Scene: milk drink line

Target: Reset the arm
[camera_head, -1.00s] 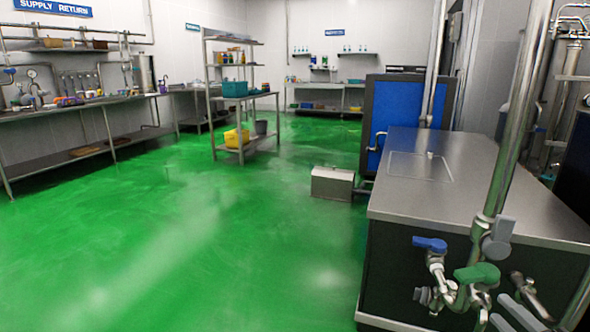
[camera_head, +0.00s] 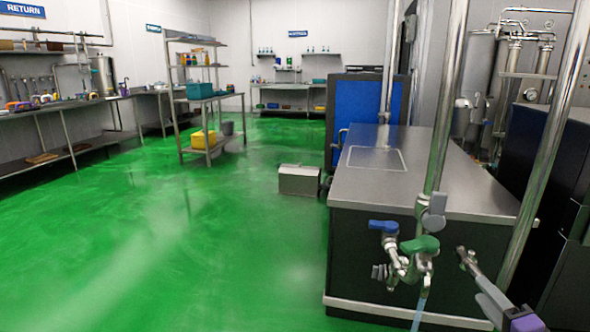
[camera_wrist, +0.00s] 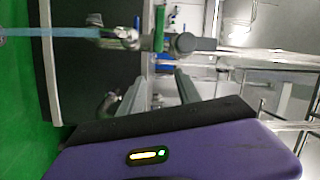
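My gripper (camera_wrist: 162,77) shows in the wrist view as a purple body with two grey fingers set apart and nothing between them. In the head view part of my gripper (camera_head: 486,282) is at the lower right, right of the tap. The tap assembly (camera_head: 398,258) is on the front of the steel-topped cabinet (camera_head: 440,185). It has a blue handle (camera_head: 383,226) and a green handle (camera_head: 420,244). A pale bluish stream (camera_head: 420,312) hangs below the spout; it also shows in the wrist view (camera_wrist: 60,31). My gripper appears clear of both handles.
Upright steel pipes (camera_head: 445,110) stand near the cabinet, with a dark machine (camera_head: 560,180) at the right. A small steel box (camera_head: 300,181) sits on the floor. A shelf rack (camera_head: 203,95) and a wall bench (camera_head: 60,104) stand further back. The green floor at left is clear.

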